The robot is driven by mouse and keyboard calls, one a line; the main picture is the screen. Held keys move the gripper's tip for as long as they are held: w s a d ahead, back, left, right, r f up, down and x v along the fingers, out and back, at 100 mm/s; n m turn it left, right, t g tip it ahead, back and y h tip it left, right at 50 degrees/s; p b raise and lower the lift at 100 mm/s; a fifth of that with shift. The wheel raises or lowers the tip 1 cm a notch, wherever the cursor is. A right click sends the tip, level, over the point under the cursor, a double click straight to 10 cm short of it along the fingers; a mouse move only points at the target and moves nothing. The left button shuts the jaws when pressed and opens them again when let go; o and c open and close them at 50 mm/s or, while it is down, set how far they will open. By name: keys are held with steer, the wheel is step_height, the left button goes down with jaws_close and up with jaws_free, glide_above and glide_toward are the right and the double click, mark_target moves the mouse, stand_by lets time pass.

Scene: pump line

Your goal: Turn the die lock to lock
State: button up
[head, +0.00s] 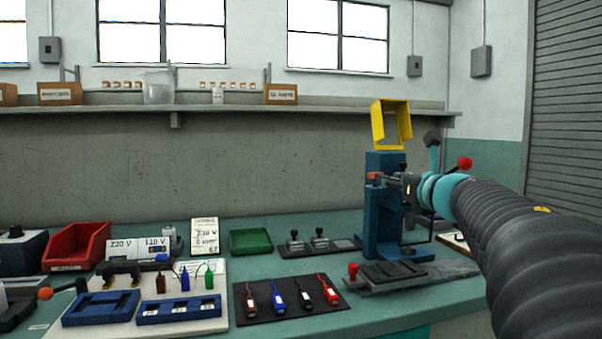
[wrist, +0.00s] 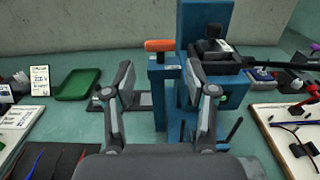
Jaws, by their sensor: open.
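A blue press (head: 385,215) with a yellow guard (head: 391,124) stands at the back right of the bench. An orange handle (wrist: 160,45) on a blue post of the press appears to be the die lock; it lies crosswise in the wrist view. It also shows as a small orange-red piece in the head view (head: 375,176). My gripper (wrist: 158,75) is open and empty, its two fingers spread to either side of the post below the handle in the picture. Whether a finger touches it I cannot tell. In the head view my gripper (head: 403,184) partly covers the press.
A green tray (head: 251,241), a red bin (head: 78,246) and a dark mat with several coloured pieces (head: 290,298) lie left of the press. A red-knobbed lever (head: 464,163) stands close behind my arm. A grey fixture (head: 410,277) lies in front.

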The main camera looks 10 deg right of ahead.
steer(key=w+p, duration=0.1)
steer(key=w, duration=0.7)
steer(key=shift+w+a, duration=0.15)
steer(key=shift+w, duration=0.25)
steer(key=c, duration=0.9)
